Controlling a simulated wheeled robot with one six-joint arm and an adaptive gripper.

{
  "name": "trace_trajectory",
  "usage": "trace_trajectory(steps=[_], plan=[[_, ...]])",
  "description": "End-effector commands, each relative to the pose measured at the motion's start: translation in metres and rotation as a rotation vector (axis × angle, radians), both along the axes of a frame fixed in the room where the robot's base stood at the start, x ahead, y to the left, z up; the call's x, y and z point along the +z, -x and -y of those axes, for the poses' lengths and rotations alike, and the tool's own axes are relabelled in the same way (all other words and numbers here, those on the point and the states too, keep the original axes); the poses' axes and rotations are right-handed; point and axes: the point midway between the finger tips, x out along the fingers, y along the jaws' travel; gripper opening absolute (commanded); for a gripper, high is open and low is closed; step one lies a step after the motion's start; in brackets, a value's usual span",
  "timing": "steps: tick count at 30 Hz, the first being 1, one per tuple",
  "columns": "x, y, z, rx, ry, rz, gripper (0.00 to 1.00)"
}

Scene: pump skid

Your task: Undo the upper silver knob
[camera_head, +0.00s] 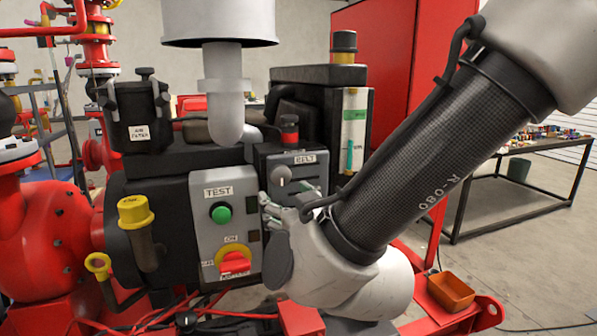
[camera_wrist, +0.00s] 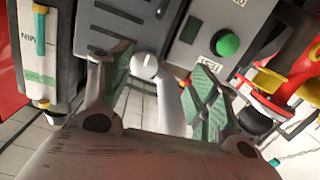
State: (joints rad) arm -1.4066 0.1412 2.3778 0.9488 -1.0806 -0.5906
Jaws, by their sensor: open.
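The upper silver knob (camera_head: 282,176) sits on the grey panel labelled BELT (camera_head: 305,170), right of the green button, in the head view. In the wrist view, a pale rounded knob (camera_wrist: 146,66) shows between the two green-padded fingers, near the panel edge. My gripper (camera_head: 285,207) is open, just below the knob in the head view. The wrist view shows my gripper (camera_wrist: 160,90) with its fingers spread on both sides of the knob. I cannot tell whether either finger touches it. My gripper hides the lower part of the BELT panel.
Left of my gripper, the TEST panel carries a green button (camera_head: 221,213) and a red-yellow rotary switch (camera_head: 235,260). A white pipe (camera_head: 224,105) hangs to the upper left. A sight gauge (camera_head: 354,130) is at right.

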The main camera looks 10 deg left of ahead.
Motion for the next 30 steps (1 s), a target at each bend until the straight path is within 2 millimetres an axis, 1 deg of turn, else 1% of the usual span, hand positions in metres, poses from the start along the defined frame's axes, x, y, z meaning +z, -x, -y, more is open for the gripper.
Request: trace_trajectory(steps=[1,3,5,8,15,18,23,30], plan=[[0.007,-0.003,0.005,-0.025,-0.005,0.035,0.61],[0.016,-0.007,0.009,-0.048,-0.007,0.077,0.61],[0.02,-0.01,0.01,-0.057,-0.001,0.102,0.61],[0.02,-0.02,0.004,-0.056,0.008,0.106,0.61],[0.019,-0.055,-0.017,-0.055,0.008,0.104,0.61],[0.019,-0.066,-0.024,-0.053,0.008,0.105,0.61],[0.019,-0.074,-0.03,-0.052,0.007,0.103,0.61],[0.02,-0.074,-0.03,-0.051,0.007,0.103,0.61]])
